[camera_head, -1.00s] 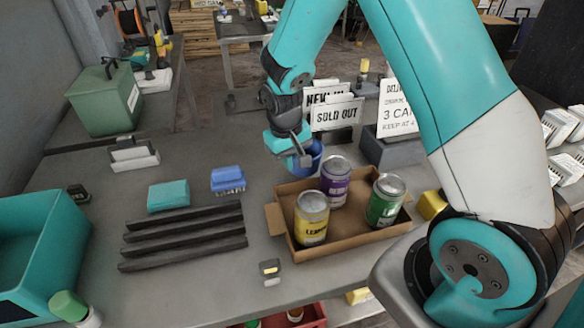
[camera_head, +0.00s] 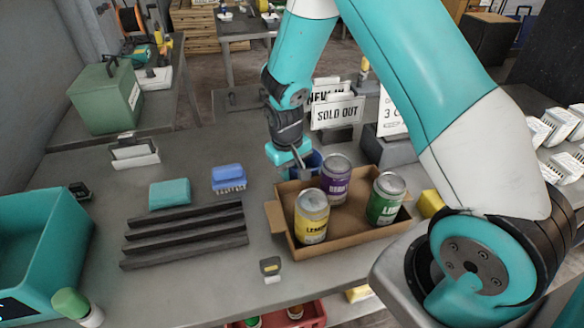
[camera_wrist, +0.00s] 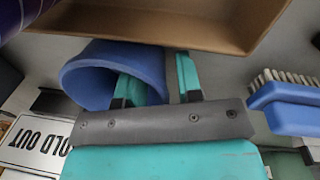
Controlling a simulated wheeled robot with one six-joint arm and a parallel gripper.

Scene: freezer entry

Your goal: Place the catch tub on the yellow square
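The catch tub appears to be the round blue tub (camera_head: 314,160), standing on the table just behind the cardboard tray and partly hidden by my gripper. My gripper (camera_head: 303,166) points down over it. In the wrist view, the blue tub (camera_wrist: 88,75) shows its open mouth. One finger of my gripper (camera_wrist: 158,82) is inside the mouth and the other is outside, with the tub's wall between them. A gap shows between the outer finger and the wall, so the gripper looks open. I cannot make out a yellow square clearly.
The cardboard tray (camera_head: 278,220) with yellow, purple and green cans stands close in front. A "SOLD OUT" sign (camera_head: 337,113) stands behind. A blue brush (camera_head: 228,178), teal block (camera_head: 170,194) and dark ribbed rack (camera_head: 184,235) lie left. A yellow block (camera_head: 430,203) sits right of the tray.

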